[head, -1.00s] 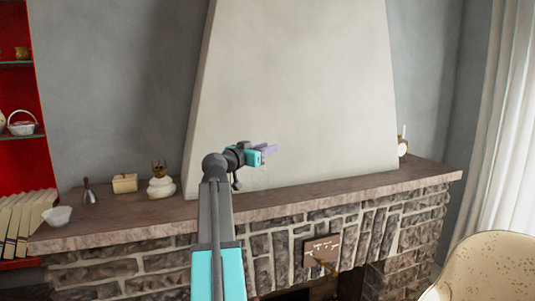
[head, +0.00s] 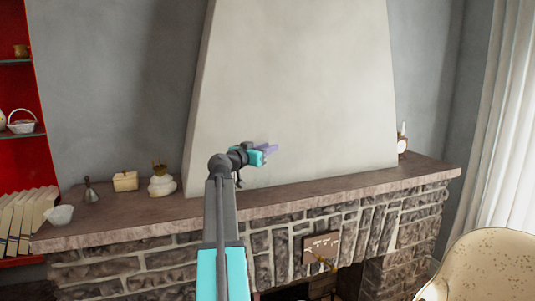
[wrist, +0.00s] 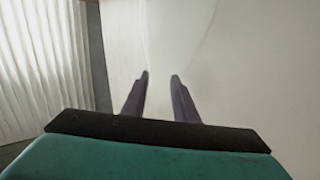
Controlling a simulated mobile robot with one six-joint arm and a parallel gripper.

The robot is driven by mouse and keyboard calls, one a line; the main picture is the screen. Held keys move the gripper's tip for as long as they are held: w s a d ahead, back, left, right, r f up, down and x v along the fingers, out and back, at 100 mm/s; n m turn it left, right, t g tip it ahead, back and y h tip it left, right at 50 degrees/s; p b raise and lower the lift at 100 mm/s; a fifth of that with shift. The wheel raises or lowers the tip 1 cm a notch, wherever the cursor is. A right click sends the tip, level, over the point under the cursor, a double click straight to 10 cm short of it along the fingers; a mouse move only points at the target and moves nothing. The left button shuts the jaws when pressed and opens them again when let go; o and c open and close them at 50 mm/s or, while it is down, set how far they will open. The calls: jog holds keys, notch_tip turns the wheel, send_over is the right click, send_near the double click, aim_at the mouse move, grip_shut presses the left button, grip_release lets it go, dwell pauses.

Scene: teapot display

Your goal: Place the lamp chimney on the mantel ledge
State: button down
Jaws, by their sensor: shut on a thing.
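The lamp chimney (wrist: 168,38) is clear glass and shows only as faint curved outlines between and beyond the fingers in the wrist view. It is too faint to make out in the head view. My gripper (head: 268,150) is shut on it, with a gap between the purple fingers, which also show in the wrist view (wrist: 160,78). The gripper is held above the mantel ledge (head: 340,187), in front of the pale chimney breast. The ledge is a long brownish stone slab. The chimney's lower end and its height over the ledge cannot be told.
On the ledge's left stand a white lamp base (head: 162,186), a yellowish box (head: 125,181), a dark bell (head: 90,192) and a white bowl (head: 59,215). The ledge between lamp base and clock looks clear. A chair (head: 490,265) is lower right.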

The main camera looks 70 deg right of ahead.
notch_tip(320, 180, down, 2)
jog(key=shift+f+p, duration=0.1)
jog(key=shift+p, duration=0.3)
jog(key=shift+f+b, duration=0.15)
jog(key=shift+b, duration=0.15)
jog(key=c, duration=1.4)
grip_release()
jog(key=shift+r+p, duration=0.25)
jog(key=shift+p, duration=0.15)
jog(key=b+v, duration=0.4)
jog(key=v, duration=0.8)
jog(key=shift+f, duration=0.1)
